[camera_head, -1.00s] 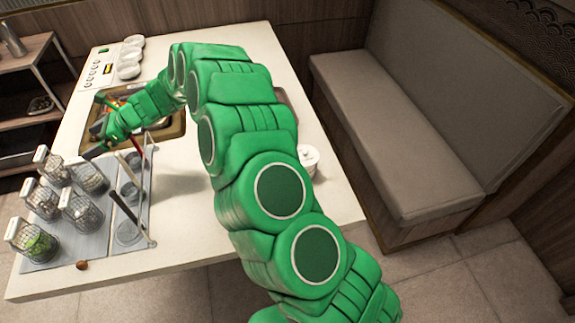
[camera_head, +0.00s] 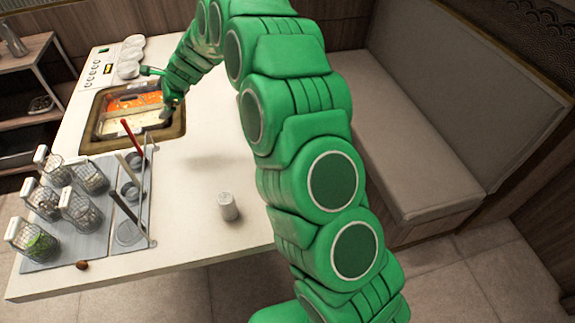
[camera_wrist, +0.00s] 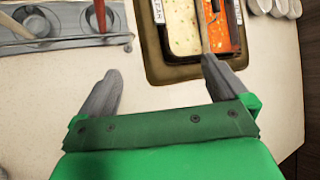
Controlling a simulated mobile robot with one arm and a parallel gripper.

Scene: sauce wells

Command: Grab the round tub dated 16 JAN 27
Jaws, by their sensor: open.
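No date is readable in either view, so I cannot tell which container is the tub dated 16 JAN 27. A small white round container (camera_head: 228,206) stands upright on the white table in the head view, left of my arm. My gripper (camera_wrist: 160,72) is open, with nothing between its fingers in the wrist view. It is above the table, beside the sauce well unit (camera_wrist: 153,60), with its right finger overlapping that unit's front. In the head view my gripper (camera_head: 170,108) shows partly, at the right side of the wells.
The wells hold cream sauce (camera_wrist: 183,28) and orange-red sauce (camera_wrist: 222,38). White bowls (camera_head: 130,55) are at the back. The table's middle is clear; a bench (camera_head: 400,150) stands right.

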